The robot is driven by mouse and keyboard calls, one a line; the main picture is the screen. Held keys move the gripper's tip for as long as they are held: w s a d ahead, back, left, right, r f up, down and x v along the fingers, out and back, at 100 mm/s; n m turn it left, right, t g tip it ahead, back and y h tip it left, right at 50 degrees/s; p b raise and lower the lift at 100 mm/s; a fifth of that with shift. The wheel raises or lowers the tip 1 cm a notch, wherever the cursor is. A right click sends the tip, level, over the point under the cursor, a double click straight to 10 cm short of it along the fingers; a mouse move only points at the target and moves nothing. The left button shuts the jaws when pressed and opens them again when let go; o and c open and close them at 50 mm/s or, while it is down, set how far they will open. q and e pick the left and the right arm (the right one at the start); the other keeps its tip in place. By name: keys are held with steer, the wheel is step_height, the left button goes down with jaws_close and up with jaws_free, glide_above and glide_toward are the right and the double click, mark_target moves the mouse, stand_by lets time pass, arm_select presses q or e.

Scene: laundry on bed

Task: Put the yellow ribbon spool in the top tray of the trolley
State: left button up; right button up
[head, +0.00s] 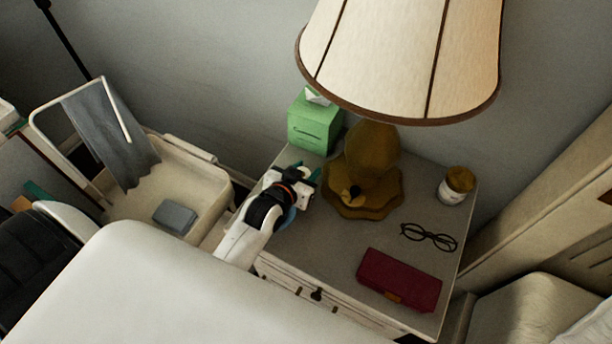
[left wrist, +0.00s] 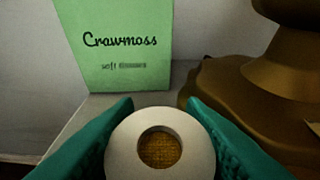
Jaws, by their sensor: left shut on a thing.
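My left gripper (head: 309,180) is over the back left part of the nightstand, beside the lamp base. In the left wrist view, its teal fingers (left wrist: 160,135) are shut on the spool (left wrist: 118,148), which shows as a pale round end with a yellow-brown textured centre. Its ribbon is mostly hidden, and I cannot make the spool out in the head view. I cannot tell whether it touches the nightstand top. The trolley's cream top tray (head: 222,190) is at the left, with a grey box (head: 175,216) in it. My right gripper is not in view.
The nightstand (head: 335,248) holds a green tissue box (head: 315,128), a brown lamp (head: 372,150), a jar (head: 456,186), glasses (head: 430,237) and a red case (head: 400,280). A grey cloth (head: 108,135) hangs from the trolley's handle. The tray has bare floor around its box.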

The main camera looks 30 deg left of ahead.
arm_select(q)
steer(key=shift+f, duration=0.9)
steer(key=shift+f, duration=0.15)
steer(key=o, duration=0.7)
steer(key=shift+c, duration=0.2)
